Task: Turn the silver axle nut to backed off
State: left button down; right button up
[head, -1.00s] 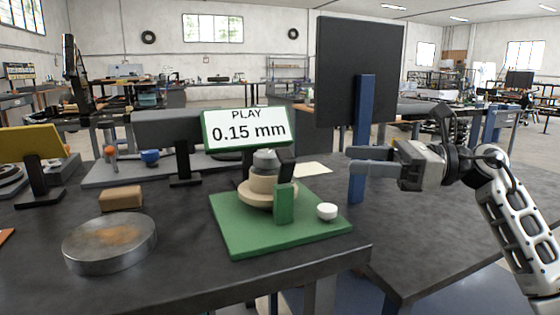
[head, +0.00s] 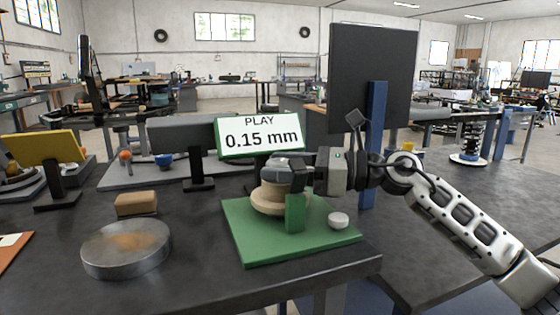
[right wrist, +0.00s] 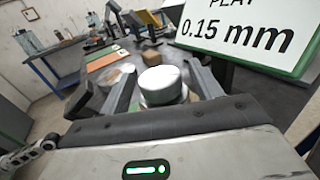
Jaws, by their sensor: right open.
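The silver axle nut (head: 276,163) sits on top of the tan hub (head: 262,201), which stands on a green base plate (head: 245,245). My right gripper (head: 284,176) is at nut height, reaching in from the right, and partly hides the nut. In the right wrist view the nut (right wrist: 162,82) stands between the two spread fingers of my right gripper (right wrist: 160,76). The fingers are open, and I cannot tell whether either touches the nut. A sign (head: 261,138) behind reads "PLAY 0.15 mm". My left gripper is not in view.
A green post (head: 295,213) stands in front of the hub, and a white round cap (head: 338,220) lies on the plate. A metal disc (head: 127,249) and a brown block (head: 136,204) lie left. A black panel (head: 372,80) on a blue post stands behind my right arm.

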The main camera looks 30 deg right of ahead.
jog(key=shift+w+a, duration=0.2)
jog(key=shift+w, duration=0.05)
jog(key=c, duration=1)
jog(key=shift+o, duration=0.2)
